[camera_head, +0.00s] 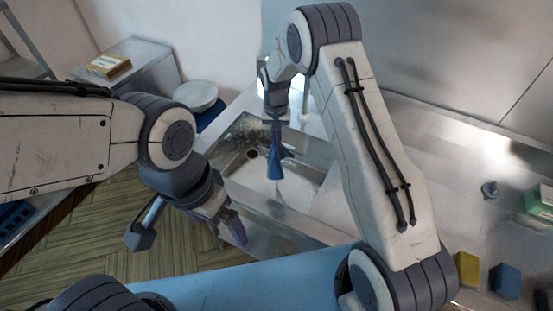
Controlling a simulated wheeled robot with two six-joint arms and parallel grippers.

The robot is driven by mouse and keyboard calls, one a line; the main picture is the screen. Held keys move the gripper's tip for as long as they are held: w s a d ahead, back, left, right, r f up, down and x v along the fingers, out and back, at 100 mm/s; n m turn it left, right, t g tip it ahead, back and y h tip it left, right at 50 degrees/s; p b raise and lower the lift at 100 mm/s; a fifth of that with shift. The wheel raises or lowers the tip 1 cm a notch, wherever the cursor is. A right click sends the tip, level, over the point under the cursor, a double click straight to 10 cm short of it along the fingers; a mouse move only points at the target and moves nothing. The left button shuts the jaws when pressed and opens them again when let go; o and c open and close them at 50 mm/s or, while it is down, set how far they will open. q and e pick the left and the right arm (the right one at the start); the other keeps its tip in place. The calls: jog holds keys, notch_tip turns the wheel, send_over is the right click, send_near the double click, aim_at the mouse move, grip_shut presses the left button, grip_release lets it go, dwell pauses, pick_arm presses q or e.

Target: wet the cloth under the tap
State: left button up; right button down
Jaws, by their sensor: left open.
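A blue cloth (275,164) hangs bunched from my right gripper (277,123), over the sink (302,190). The gripper is shut on the cloth's upper end, and the cloth flares out below it. A pale upright piece, perhaps the tap (304,108), shows just right of the gripper. My arm hides part of the area around it, and I cannot tell whether water runs. My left gripper (224,222) is open and empty, at the near left of the sink, pointing down.
A metal counter (450,150) runs right of the sink. It bears a yellow sponge (467,268), a blue sponge (506,281) and a green-and-white box (541,203). At the back left are a side table (150,62) with a yellow box (108,66) and a round pale lid (193,96).

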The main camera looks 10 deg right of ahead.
pick_arm(q)
jog(key=shift+w+f, duration=0.15)
jog(key=shift+w, duration=0.45)
pick_arm(e)
jog(key=shift+t, duration=0.3)
jog(key=shift+s+a, duration=0.2)
jog(key=shift+s, duration=0.75)
jog(key=shift+s+a, duration=0.15)
jog(key=shift+s, duration=0.8)
jog(key=shift+s+a, duration=0.2)
jog(key=shift+s, duration=0.75)
